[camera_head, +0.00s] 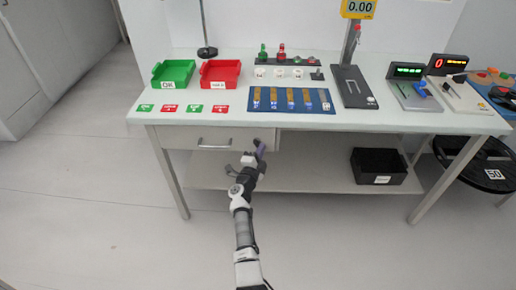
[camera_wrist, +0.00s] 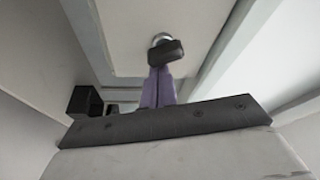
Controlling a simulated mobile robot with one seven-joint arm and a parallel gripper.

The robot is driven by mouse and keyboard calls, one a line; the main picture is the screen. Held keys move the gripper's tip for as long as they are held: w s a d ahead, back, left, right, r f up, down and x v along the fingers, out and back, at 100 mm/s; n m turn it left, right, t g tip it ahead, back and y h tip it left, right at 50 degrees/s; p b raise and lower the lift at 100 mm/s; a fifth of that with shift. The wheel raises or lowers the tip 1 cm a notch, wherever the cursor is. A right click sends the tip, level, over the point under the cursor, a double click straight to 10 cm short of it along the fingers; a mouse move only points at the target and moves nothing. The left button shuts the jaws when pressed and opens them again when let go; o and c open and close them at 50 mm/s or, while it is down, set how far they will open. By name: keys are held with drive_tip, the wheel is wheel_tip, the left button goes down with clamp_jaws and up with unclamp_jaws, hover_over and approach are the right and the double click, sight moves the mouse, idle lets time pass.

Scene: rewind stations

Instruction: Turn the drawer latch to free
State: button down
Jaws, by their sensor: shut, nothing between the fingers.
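The drawer (camera_head: 180,138) is a pale front under the left part of the bench, closed, with a metal bar handle (camera_head: 214,145). The drawer latch (camera_wrist: 165,52) is a dark knob on a silver round base in the wrist view. In the head view, my gripper (camera_head: 261,149) is at the right end of the drawer front and largely hides the latch. In the wrist view, the purple fingers of my gripper (camera_wrist: 159,85) are together and empty, with their tips right at the knob's lower edge. I cannot tell whether they touch it.
The bench top (camera_head: 370,122) overhangs the drawer. A black bin (camera_head: 379,168) stands on the lower shelf to the right, and a bench leg (camera_head: 170,175) is at the left. A dark block (camera_wrist: 85,102) shows left of the fingers in the wrist view. The floor in front is clear.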

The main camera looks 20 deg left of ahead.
drive_tip(key=m, duration=0.1)
drive_tip(key=m+p, duration=0.1)
drive_tip(key=shift+a+f+m+g, duration=0.15)
drive_tip(key=shift+m+g, duration=0.15)
drive_tip(key=shift+g, duration=0.1)
drive_tip(key=shift+f, duration=0.15)
idle(0.5)
